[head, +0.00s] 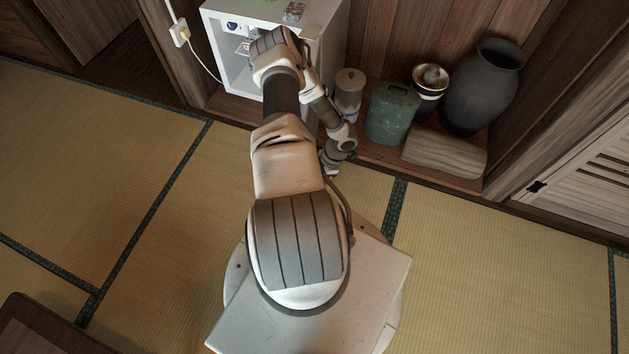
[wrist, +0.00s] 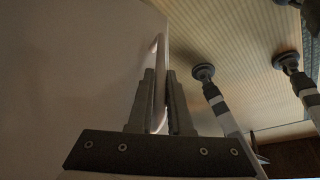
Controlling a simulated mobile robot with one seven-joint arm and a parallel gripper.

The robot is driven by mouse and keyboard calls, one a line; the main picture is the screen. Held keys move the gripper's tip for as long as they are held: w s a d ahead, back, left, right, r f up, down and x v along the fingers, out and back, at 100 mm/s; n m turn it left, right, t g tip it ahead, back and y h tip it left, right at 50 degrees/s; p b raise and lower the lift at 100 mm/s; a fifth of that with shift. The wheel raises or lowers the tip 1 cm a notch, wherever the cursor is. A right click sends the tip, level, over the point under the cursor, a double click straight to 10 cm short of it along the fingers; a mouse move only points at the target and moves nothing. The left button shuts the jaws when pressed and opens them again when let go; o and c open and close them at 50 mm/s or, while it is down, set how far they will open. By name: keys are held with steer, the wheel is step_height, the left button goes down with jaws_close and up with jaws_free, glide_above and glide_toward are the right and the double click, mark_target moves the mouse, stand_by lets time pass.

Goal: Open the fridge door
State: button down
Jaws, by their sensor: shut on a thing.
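The small white fridge (head: 213,48) stands at the top of the head view, with its lit interior and a shelf showing, so its door is open. How far it is swung is hard to tell behind my arm. In the wrist view the door (wrist: 75,70) is a pale flat panel on the left, with a thin upright handle (wrist: 157,48) at its edge. My gripper (wrist: 160,76) is shut on the handle, one finger on each side. In the head view my arm hides the gripper and handle.
Right of the fridge, on a wooden ledge, stand a lidded grey jar (head: 349,88), a green container (head: 391,112), a dark vase (head: 482,88) and a wood block (head: 444,152). A white cord runs from a wall outlet (head: 180,34) on the left.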

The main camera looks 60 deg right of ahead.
steer(key=c, duration=0.8)
jaws_free()
steer(key=shift+c, duration=0.2)
steer(key=p+v, duration=0.5)
steer(key=v, duration=1.2)
steer(key=shift+r, duration=0.2)
steer(key=shift+d, duration=0.1)
